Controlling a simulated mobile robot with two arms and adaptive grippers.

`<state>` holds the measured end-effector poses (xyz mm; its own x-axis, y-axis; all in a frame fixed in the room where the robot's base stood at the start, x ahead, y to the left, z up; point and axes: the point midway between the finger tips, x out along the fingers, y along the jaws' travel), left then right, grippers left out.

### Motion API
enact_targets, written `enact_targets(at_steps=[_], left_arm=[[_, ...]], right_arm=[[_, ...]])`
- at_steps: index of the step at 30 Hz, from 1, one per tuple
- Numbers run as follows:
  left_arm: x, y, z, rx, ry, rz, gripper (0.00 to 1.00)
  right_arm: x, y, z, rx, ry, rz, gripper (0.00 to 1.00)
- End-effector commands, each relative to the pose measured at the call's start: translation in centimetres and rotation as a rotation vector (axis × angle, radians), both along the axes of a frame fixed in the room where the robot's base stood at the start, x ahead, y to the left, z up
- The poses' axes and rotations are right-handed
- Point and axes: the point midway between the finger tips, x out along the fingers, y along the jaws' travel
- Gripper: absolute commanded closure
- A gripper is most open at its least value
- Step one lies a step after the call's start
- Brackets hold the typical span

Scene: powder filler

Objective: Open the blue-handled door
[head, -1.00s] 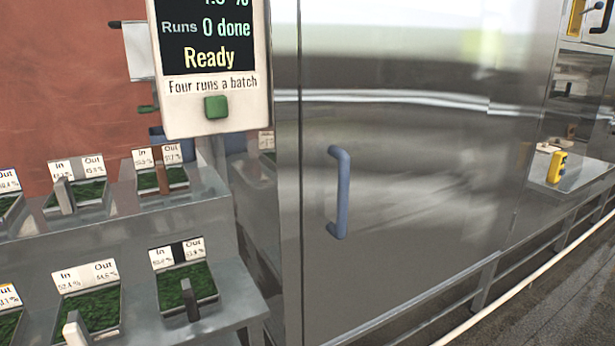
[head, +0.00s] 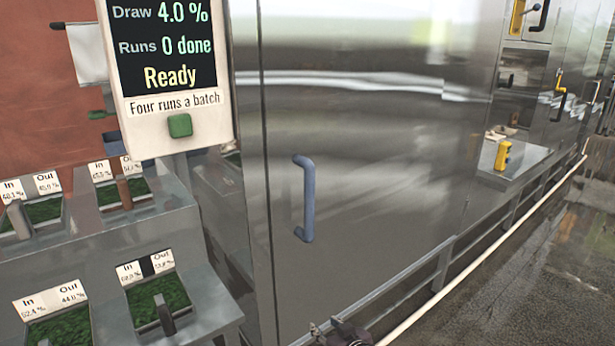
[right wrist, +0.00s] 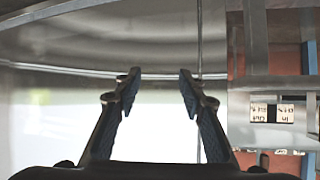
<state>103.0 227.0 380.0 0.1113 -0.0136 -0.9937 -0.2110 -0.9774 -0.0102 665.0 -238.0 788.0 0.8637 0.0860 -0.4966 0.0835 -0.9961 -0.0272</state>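The blue handle (head: 306,198) is a vertical bar on a large shiny steel door (head: 385,190) in the middle of the head view. The door lies flush with the cabinet front, and it looks shut. My right gripper (head: 338,328) shows only in part at the bottom edge of the head view, below and right of the handle and apart from it. In the right wrist view, my right gripper (right wrist: 157,75) has its two fingers apart with nothing between them. The handle does not show in that view. My left gripper is not in view.
A display panel with a green button (head: 180,126) hangs left of the door. Grey steps (head: 195,235) below it hold several green trays. At right, a shelf (head: 515,165) carries a yellow device (head: 502,155). A white pipe (head: 480,255) runs along the wet floor.

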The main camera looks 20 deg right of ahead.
Motion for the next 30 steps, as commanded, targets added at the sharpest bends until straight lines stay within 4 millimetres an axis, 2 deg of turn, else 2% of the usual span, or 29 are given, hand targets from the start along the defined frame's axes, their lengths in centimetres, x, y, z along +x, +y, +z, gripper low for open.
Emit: enact_targets(at_steps=[1,2,3,6,9,12,15,17,30], left_arm=[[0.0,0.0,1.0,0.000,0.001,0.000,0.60],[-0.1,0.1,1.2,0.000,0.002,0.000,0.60],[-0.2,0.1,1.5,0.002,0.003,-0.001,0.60],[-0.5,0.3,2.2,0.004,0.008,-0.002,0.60],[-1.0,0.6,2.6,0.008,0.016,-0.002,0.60],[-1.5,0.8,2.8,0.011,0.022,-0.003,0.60],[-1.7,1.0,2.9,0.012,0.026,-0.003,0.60],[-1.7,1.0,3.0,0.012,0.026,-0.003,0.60],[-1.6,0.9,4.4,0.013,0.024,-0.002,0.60]], right_arm=[[2.4,-0.1,7.2,0.010,-0.095,0.004,0.63],[3.4,-0.2,10.6,0.015,-0.140,0.008,0.63],[4.3,-0.2,14.9,0.022,-0.199,0.012,0.63],[5.4,-0.2,24.5,0.031,-0.329,0.028,0.63],[5.3,-0.2,31.5,0.035,-0.426,0.044,0.63],[4.9,-0.1,35.7,0.036,-0.487,0.054,0.63],[4.8,-0.1,37.6,0.036,-0.515,0.059,0.63],[5.1,0.0,37.9,0.035,-0.520,0.060,0.63],[10.7,0.9,37.9,0.037,-0.519,0.060,0.63]])
